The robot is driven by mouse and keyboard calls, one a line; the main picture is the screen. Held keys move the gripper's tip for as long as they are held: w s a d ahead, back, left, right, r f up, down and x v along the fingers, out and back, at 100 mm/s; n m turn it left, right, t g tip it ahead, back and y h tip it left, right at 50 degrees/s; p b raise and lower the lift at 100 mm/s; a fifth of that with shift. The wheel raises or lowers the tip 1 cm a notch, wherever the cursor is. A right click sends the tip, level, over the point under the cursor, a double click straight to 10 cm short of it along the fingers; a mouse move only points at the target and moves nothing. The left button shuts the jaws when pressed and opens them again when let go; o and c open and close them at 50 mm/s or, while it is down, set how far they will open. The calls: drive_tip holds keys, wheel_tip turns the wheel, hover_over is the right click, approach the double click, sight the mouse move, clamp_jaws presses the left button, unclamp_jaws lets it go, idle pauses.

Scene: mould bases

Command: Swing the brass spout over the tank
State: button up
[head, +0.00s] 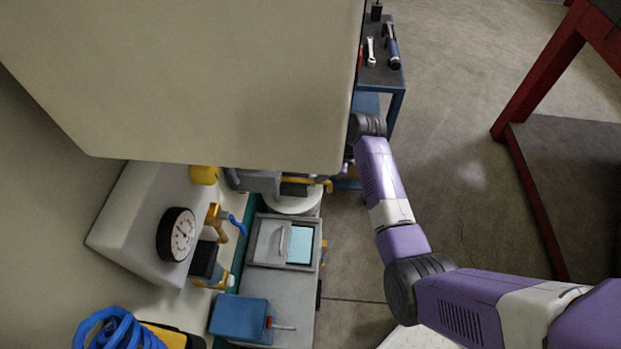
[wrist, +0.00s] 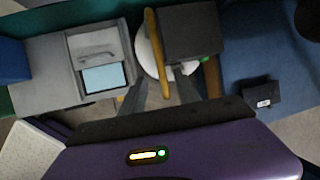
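The tank (wrist: 104,77) is a grey box with a light blue opening and a handled lid; in the head view it (head: 262,241) stands below the beige panel. The brass spout (wrist: 153,38) is a slim bar in the wrist view, beside the tank and over a white round thing, not over the tank. A brass bar, seemingly the spout, also shows in the head view (head: 312,181). My gripper (wrist: 162,80) has its fingers apart, one on each side of the spout's near end in the picture; contact and depth are unclear. The beige panel hides my gripper in the head view.
A dark block (wrist: 190,33) sits right beside the spout. A large beige panel (head: 190,70) covers much of the head view. A gauge (head: 177,234), a blue box (head: 240,318) and a blue coiled hose (head: 112,330) lie left of and below the tank.

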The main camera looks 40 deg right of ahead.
sight(310, 180)
drive_tip(key=b+x, duration=0.2)
drive_tip(key=x, duration=0.5)
drive_tip(key=shift+w+f, duration=0.15)
clamp_jaws()
idle(1.2)
